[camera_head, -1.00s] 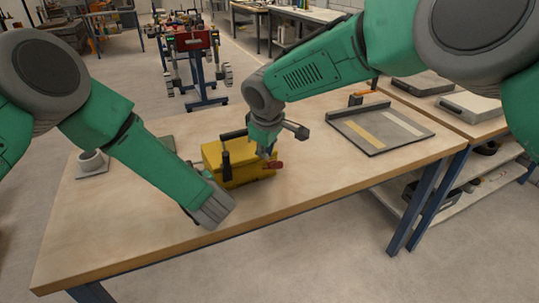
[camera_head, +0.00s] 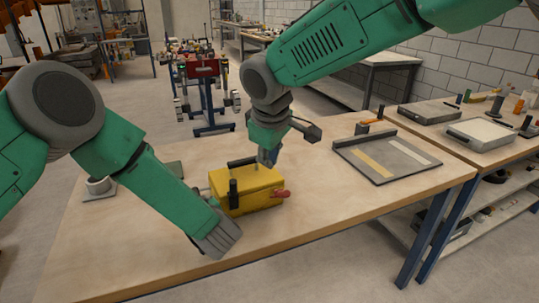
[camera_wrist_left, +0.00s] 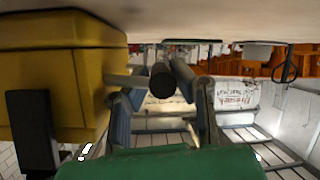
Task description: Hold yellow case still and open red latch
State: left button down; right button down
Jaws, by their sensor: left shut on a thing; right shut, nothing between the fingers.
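The yellow case (camera_head: 246,191) sits upright on the table, with black fittings on its top and front. The red latch (camera_head: 281,194) sticks out at its front right corner. My left gripper (camera_wrist_left: 161,88) is shut on a dark round handle (camera_wrist_left: 163,78), which a bar seems to join to the case's side. In the left wrist view the case (camera_wrist_left: 58,80) fills the left. My right gripper (camera_head: 267,157) is shut and empty, pointing down just above the case's top right and apart from the latch.
A grey tray (camera_head: 388,156) with pale strips lies at the right. The wooden table (camera_head: 330,205) is clear between case and tray. A cart stands behind, and a side bench adjoins on the right.

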pick_arm(q)
jog(key=c, duration=1.3)
grip_release()
